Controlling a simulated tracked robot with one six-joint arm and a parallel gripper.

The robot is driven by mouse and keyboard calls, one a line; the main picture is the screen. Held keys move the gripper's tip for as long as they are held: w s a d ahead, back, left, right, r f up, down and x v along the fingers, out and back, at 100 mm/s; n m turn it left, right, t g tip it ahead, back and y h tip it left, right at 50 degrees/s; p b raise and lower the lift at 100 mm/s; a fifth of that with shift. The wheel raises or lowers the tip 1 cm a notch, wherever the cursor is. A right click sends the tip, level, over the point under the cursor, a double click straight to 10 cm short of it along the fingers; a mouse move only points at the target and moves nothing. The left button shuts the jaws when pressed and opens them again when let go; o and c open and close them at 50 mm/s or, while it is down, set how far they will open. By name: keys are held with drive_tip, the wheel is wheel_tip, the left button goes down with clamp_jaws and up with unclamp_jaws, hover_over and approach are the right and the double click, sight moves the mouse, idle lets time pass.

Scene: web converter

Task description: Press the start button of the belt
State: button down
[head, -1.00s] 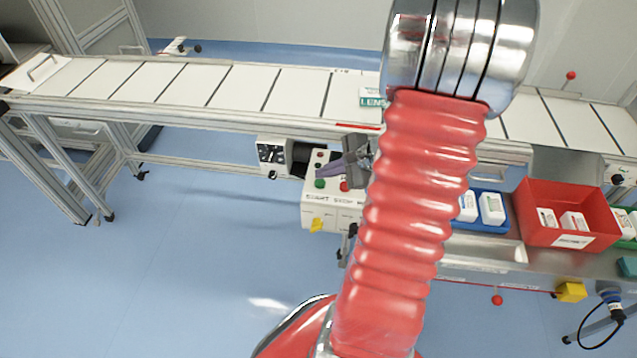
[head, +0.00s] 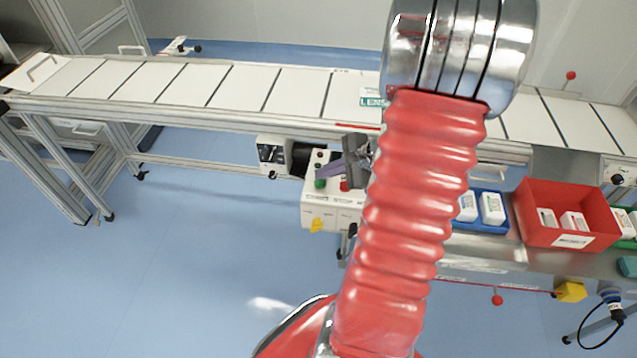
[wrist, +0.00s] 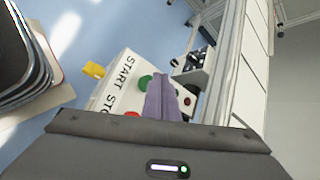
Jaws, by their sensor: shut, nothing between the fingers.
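The white control box (head: 332,212) is fixed at the front of the belt (head: 235,88). In the wrist view its top reads START and STO, the rest of the second word being hidden. The green start button (wrist: 145,82) lies just left of my fingertips, and it also shows in the head view (head: 320,184). A red button (wrist: 132,114) sits beside it, partly behind my gripper. My gripper (wrist: 162,85) is shut and empty, its fingers over the box top close to the green button. I cannot tell whether they touch it.
A yellow knob (head: 317,225) sticks out of the box's front. A grey-white motor unit (head: 272,155) is left of the box. A red bin (head: 568,205) and a blue tray (head: 483,210) holding white packs stand right. Open blue floor lies front left.

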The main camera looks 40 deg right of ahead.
drive_tip(key=shift+f, duration=0.1)
drive_tip(key=shift+f, duration=0.3)
